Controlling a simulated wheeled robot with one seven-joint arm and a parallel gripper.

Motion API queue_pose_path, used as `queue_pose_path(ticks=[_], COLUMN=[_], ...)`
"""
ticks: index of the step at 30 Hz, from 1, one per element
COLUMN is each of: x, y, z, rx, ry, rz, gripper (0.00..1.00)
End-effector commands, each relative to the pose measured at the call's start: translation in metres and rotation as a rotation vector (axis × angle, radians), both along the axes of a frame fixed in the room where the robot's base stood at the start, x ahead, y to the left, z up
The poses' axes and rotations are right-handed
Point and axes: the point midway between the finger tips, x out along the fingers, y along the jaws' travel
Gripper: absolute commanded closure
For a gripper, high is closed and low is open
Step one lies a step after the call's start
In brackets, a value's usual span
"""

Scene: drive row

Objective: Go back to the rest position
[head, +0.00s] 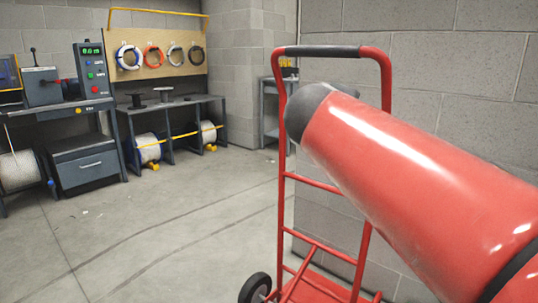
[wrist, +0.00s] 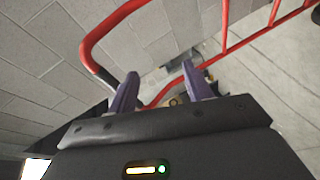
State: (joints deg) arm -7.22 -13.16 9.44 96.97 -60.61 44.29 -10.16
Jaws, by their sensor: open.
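My gripper (wrist: 160,70) shows in the wrist view with two purple fingers spread apart, and nothing is held between them. The red hand truck (wrist: 112,29) is beyond the fingers there. Its handle curves in from the upper left, passes behind the left finger and comes out between the fingers; I cannot tell how far away it is. In the head view the hand truck (head: 285,177) stands upright at right of centre, with a dark grip along its top bar. My red arm crosses in front of its right side. My gripper does not show in the head view.
A grey block wall (head: 440,70) is close behind the hand truck. Dark workbenches (head: 92,108) with cable reels (head: 18,170) below stand along the left and back. A pegboard (head: 155,60) holds cable coils. The concrete floor (head: 160,230) at left is clear.

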Motion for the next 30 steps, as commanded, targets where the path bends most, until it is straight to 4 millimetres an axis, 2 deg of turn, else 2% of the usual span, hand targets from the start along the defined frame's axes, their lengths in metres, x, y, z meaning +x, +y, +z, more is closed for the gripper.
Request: queue_pose_path(ticks=[5,9,12,16,18,21,30], x=[-0.056,-0.120,-0.165,-0.211,-0.227,-0.240,-0.243], y=[-0.030,-0.045,-0.044,-0.034,-0.029,-0.023,-0.021], z=[-0.076,-0.159,-0.213,-0.265,-0.284,-0.298,-0.303], rx=[0.256,0.551,0.761,0.986,1.070,1.143,1.167], ry=[0.129,0.253,0.331,0.407,0.434,0.457,0.465], rz=[-0.102,-0.228,-0.319,-0.415,-0.451,-0.480,-0.490], gripper=[0.50,0.50,0.50,0.50,0.50,0.50,0.50])
